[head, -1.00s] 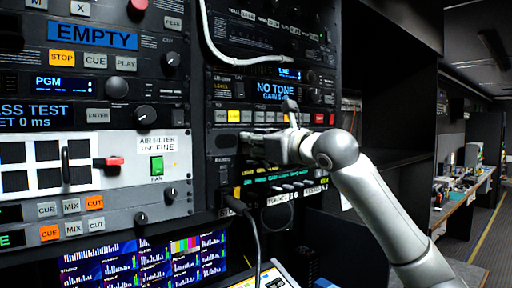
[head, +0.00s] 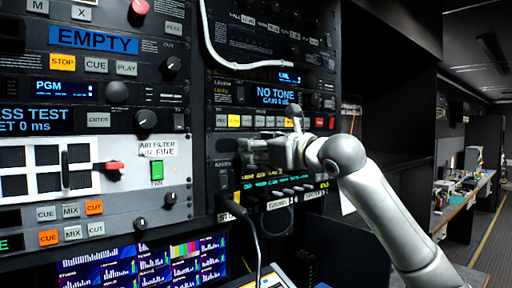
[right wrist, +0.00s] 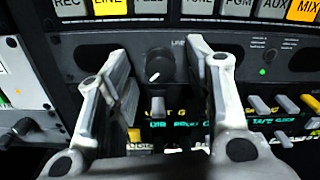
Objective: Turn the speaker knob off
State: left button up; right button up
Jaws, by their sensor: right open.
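In the right wrist view, a round black knob (right wrist: 160,67) with a white pointer mark sits on the dark panel, below a row of lit buttons. Its label is too small to read, so I cannot confirm that it is the speaker knob. My right gripper (right wrist: 156,58) is open, with one finger on each side of the knob; I cannot tell whether either touches it. In the head view, my right gripper (head: 252,153) is at the rack below the NO TONE display (head: 275,95) and hides the knob there. My left gripper is not in view.
A row of lit and grey buttons (right wrist: 190,9) runs just above the fingers. Small grey and yellow switches (right wrist: 285,104) stick out at lower right. A black cable (head: 254,236) hangs below the gripper. A white cable (head: 207,45) loops above.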

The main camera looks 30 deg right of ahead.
jog(key=s, duration=1.1)
jog(key=shift+d, duration=0.3)
jog(key=shift+f, duration=0.1)
